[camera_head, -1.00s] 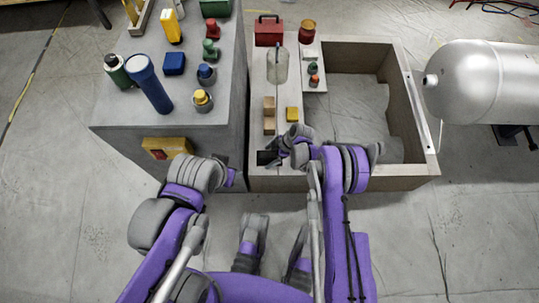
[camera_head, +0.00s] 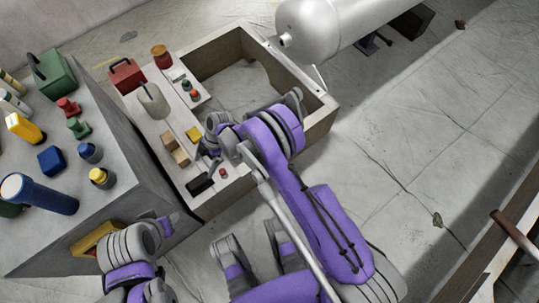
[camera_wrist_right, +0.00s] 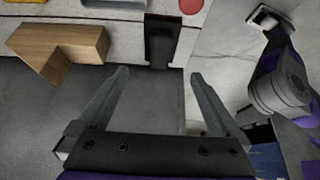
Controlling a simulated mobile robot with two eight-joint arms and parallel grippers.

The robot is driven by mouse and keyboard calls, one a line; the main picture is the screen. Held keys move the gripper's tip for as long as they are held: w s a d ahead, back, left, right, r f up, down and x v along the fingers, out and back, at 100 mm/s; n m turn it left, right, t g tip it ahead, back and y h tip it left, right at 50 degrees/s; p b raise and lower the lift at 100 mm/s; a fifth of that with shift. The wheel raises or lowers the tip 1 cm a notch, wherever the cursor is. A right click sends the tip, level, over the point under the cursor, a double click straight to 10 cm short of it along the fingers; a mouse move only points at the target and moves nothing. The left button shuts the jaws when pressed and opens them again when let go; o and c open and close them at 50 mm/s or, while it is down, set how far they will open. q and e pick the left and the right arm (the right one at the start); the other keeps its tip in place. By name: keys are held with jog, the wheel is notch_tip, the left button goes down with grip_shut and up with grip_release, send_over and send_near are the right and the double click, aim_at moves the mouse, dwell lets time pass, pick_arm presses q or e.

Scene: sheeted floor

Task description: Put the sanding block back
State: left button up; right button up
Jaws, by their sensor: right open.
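A dark block-like thing (camera_head: 200,184) lies at the near end of the pale ledge. In the right wrist view it is a black upright shape (camera_wrist_right: 162,40) just beyond the open fingers. I cannot tell whether it is the sanding block. My right gripper (camera_wrist_right: 158,88) is open, with nothing between its fingers. In the head view my right gripper (camera_head: 210,166) is partly hidden by its own wrist, close beside the dark thing. My left gripper (camera_head: 168,224) is low beside the grey bench, and its jaws do not show clearly.
A wooden block (camera_head: 174,148), a yellow block (camera_head: 194,132) and a red round thing (camera_head: 223,172) sit on the ledge. The grey bench (camera_head: 120,150) at left carries bottles and a blue block (camera_head: 50,160).

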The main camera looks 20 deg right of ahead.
jog(key=s+d+r+m+t+h, duration=0.1)
jog(key=s+d+r+m, duration=0.1)
jog(key=d+r+m, duration=0.45)
jog(key=s+d+r+m+t+h, duration=0.1)
jog(key=s+d+r, duration=0.15)
jog(key=r, duration=0.65)
jog(key=s+d+r+m+t+h, duration=0.1)
jog(key=d+r+m, duration=0.2)
jog(key=d+r, duration=0.3)
jog(key=s+d+r+m+t+h, duration=0.1)
jog(key=s+d+r+m, duration=0.1)
jog(key=s, duration=0.4)
jog(key=s+d+r+m+t+h, duration=0.1)
jog(key=s+d+r+m, duration=0.1)
jog(key=s+d+m, duration=0.2)
jog(key=s+d+r+m+t, duration=0.1)
jog(key=s+d+r+m, duration=0.1)
jog(key=s, duration=0.6)
jog(key=d+m, duration=0.1)
jog(key=m, duration=0.1)
jog(key=shift+s+d+r+m+h, duration=0.2)
jog(key=shift+d+r+m+h, duration=0.15)
jog(key=shift+d+h, duration=0.05)
jog(key=shift+a, duration=0.1)
